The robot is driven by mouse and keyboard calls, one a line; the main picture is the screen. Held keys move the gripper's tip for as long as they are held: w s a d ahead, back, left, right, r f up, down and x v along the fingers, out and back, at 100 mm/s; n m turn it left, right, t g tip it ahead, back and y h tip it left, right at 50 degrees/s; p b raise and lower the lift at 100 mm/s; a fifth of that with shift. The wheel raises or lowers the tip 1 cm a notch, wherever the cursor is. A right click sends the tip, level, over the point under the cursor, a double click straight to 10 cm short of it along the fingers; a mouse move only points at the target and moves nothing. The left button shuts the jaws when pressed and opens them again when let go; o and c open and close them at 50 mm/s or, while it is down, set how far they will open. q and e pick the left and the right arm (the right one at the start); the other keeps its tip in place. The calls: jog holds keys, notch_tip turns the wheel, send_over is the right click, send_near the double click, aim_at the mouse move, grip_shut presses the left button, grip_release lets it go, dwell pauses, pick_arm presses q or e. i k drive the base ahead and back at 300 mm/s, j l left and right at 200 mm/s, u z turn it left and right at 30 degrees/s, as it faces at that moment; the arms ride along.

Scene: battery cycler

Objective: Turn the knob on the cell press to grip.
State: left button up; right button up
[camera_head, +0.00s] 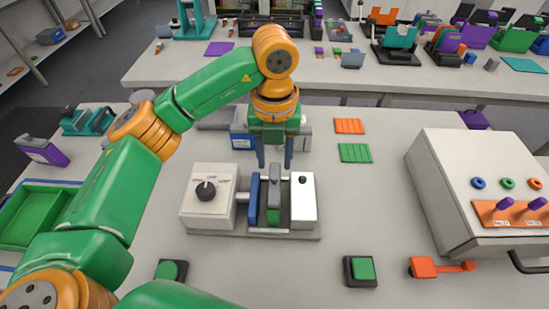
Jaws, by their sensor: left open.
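The cell press (251,236) stands on the bench in the middle of the view. Its white control block on the left carries a black knob (206,190) with small markings around it, too small to read for certain. To the right of the block are a blue plate (254,200), a green and grey piece (274,199) and a white end block (302,202). My left gripper (274,160) points down with its two dark fingers apart, just behind the plates and to the right of the knob. It holds nothing that I can see. My right gripper is out of view.
Green buttons (361,269) and (171,270) stand in front of the press. A large white box with purple levers (475,190) is at the right. A green tray (35,218) is at the left. Orange (349,126) and green (355,153) pads lie behind.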

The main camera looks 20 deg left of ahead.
aim_at(206, 191)
jog(key=k, duration=1.5)
